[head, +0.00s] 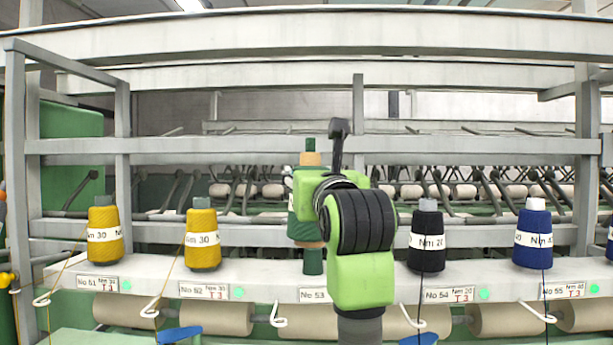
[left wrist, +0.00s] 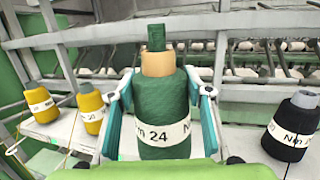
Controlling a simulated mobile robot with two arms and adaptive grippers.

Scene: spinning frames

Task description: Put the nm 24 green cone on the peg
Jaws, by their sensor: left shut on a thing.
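The green cone (left wrist: 165,100) is labelled Nm 24 and stands upright between the teal fingers of my left gripper (left wrist: 160,115). A tan collar and a dark green tip show at its top. In the head view the green cone (head: 304,230) is partly hidden behind my left gripper (head: 308,198) and arm, higher than the neighbouring cones. Below it, a dark green cylindrical piece (head: 313,262) shows over the shelf at label No 53. I cannot tell whether this is the peg or part of the cone's tube, nor whether the cone is around the peg. My right gripper is out of view.
Yellow cones (head: 103,235) (head: 203,238) stand left on the white shelf (head: 150,265); a black cone (head: 427,240) and a blue cone (head: 533,238) stand right. White hooks (head: 278,314) stick out from the shelf front. Grey frame bars (head: 250,147) cross behind and above.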

